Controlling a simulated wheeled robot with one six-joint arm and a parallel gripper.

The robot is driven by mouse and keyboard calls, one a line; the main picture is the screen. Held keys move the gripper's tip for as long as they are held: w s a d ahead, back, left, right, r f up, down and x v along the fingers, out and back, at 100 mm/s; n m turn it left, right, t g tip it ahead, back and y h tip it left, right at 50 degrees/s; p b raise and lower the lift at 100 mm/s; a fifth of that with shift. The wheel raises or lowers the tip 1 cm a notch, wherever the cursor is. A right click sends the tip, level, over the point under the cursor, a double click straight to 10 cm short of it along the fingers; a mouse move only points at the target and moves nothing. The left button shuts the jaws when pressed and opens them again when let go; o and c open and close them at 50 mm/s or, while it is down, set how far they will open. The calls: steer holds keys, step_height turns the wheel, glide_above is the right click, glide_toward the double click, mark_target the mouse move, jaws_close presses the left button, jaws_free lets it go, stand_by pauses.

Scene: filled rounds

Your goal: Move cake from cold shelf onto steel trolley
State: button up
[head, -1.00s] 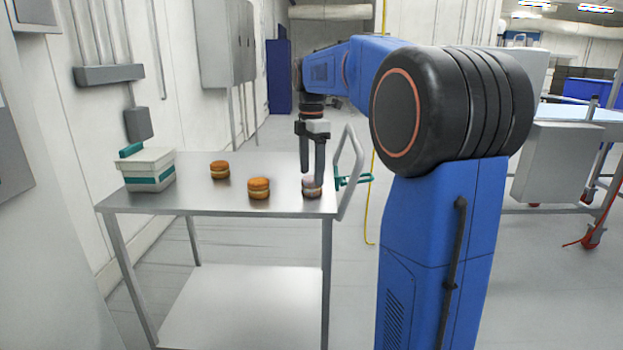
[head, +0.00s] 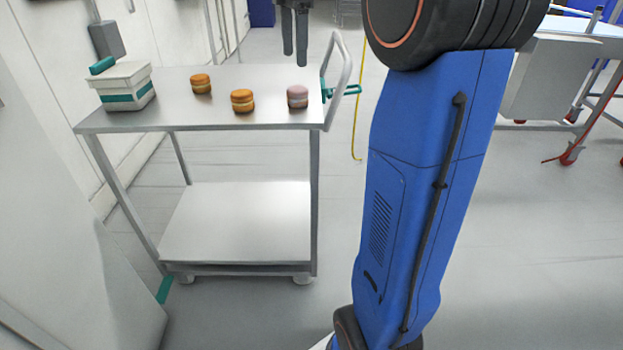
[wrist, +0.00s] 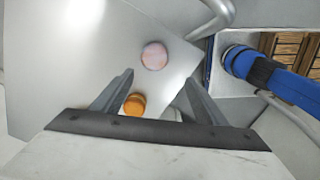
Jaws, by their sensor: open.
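The steel trolley (head: 200,113) stands left of my arm. Three small round filled cakes stand apart on its top. A pinkish cake (head: 298,97) is near the handle at the right end, an orange cake (head: 242,101) is in the middle, and another orange cake (head: 201,84) is further back. My gripper (head: 295,62) is open and empty above the far right part of the trolley. In the wrist view the pinkish cake (wrist: 154,56) lies beyond the open fingers (wrist: 160,90), and an orange cake (wrist: 134,104) shows near the left finger. I cannot identify the cold shelf.
A white box with a teal band (head: 127,88) stands at the trolley's left end. A grey handle (head: 338,80) with teal fittings (head: 345,90) rises at its right end. The lower shelf (head: 237,225) is bare. Another wheeled table (head: 570,27) stands at the right.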

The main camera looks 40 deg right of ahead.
steer(key=s+a+f+m+t, duration=0.1)
steer(key=s+a+f+m, duration=0.35)
steer(key=s, duration=0.35)
steer(key=s+a+f+m+t, duration=0.1)
steer(key=s+a+f+m, duration=0.3)
steer(key=s+a+f, duration=0.3)
steer(key=s+a+f+m+t, duration=0.2)
steer(key=s+f+m, duration=0.5)
steer(key=s+f, duration=0.6)
steer(key=shift+s+a+f+t, duration=0.3)
steer(key=shift+s+a+f, duration=0.05)
steer(key=shift+s+a, duration=0.1)
